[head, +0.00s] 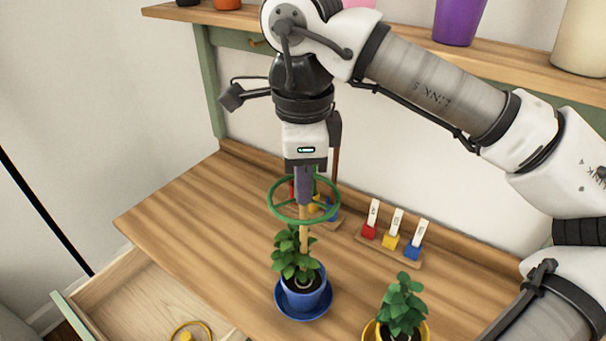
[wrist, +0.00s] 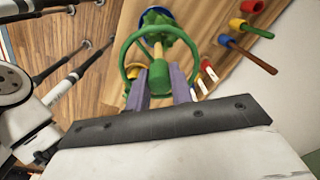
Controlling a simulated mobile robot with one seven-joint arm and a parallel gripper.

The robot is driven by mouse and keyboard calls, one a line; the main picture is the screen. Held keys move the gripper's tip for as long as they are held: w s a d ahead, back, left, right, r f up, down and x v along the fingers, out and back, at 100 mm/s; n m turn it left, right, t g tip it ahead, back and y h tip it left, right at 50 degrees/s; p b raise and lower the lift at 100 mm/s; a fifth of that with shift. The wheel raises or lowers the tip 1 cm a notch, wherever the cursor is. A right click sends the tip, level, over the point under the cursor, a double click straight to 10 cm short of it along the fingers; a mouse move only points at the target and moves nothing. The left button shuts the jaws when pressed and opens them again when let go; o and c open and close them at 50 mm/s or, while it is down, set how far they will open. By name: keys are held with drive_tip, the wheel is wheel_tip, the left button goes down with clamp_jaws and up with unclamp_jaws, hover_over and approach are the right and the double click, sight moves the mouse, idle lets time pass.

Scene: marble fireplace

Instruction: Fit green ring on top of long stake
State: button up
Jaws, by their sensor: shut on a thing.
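The green ring (head: 303,199) is a spoked hoop with a green hub (wrist: 160,75). My gripper (head: 304,190) points down with its purple fingers on either side of the hub, shut on it. A tan wooden stake (head: 304,238) stands upright in the blue pot (head: 304,294), among green leaves. The ring is level at the stake's upper end, with the hub in line with the stake in both views. The fingers and hub hide the stake's tip, so I cannot tell whether the hub is seated on it or just above.
A yellow pot (head: 420,331) with a leafy plant stands at the right front. A rack (head: 390,249) with labelled red, yellow and blue pieces lies behind. An open drawer (head: 130,300) at the left holds a yellow ring (head: 190,327). A shelf with vases (head: 458,20) is above.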

drive_tip(key=shift+f, duration=0.25)
drive_tip(key=o, duration=1)
drive_tip(key=shift+o, duration=0.2)
wheel_tip(320, 180, up, 14)
drive_tip(key=shift+s, duration=0.2)
drive_tip(key=shift+f, duration=0.1)
